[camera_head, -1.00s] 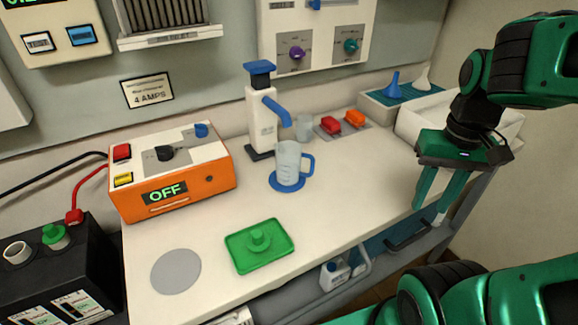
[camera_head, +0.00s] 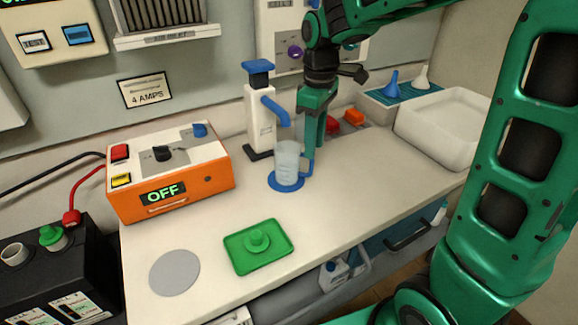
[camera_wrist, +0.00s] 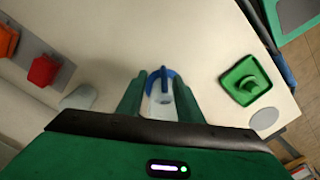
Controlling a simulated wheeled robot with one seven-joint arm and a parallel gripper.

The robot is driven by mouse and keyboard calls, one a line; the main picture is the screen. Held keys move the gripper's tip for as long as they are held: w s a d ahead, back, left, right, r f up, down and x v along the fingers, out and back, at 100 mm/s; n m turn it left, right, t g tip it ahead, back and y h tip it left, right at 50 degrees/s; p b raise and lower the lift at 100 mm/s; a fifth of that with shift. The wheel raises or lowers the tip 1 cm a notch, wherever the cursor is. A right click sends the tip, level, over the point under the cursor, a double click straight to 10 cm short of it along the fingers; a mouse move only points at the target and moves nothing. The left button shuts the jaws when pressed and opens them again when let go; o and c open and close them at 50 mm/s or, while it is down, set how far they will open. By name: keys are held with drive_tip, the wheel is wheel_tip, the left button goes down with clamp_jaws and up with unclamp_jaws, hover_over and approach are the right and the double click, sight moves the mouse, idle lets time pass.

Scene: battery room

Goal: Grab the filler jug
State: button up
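The filler jug (camera_head: 287,163) is a clear, upright jug with a blue handle. It stands on a round blue pad (camera_head: 284,186) on the bench, by the spout of the white pump dispenser (camera_head: 262,122). My gripper (camera_head: 307,160) points down at the jug's handle side, on its right, and partly hides the handle. In the wrist view, my gripper (camera_wrist: 160,92) has its two green fingers apart, one on each side of the blue handle (camera_wrist: 164,78). A gap shows between fingers and handle. The jug body is partly hidden there.
An orange charger (camera_head: 170,170) reading OFF stands left. A green tray (camera_head: 258,247) and a grey disc (camera_head: 175,270) lie at the front. Red (camera_wrist: 43,70) and orange caps lie behind my gripper. A white basin (camera_head: 445,128) is at the right. The bench's middle front is clear.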

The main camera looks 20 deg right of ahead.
sight(310, 172)
drive_tip(key=shift+s+a+f, duration=0.1)
drive_tip(key=shift+a+f, duration=0.05)
drive_tip(key=shift+f, duration=1.1)
drive_tip(key=shift+s+a+f, duration=0.1)
drive_tip(key=shift+f, duration=1.15)
drive_tip(key=shift+s+a+f, duration=0.1)
drive_tip(key=shift+a+f, duration=0.05)
drive_tip(key=shift+f, duration=1.1)
drive_tip(key=shift+c, duration=0.6)
clamp_jaws()
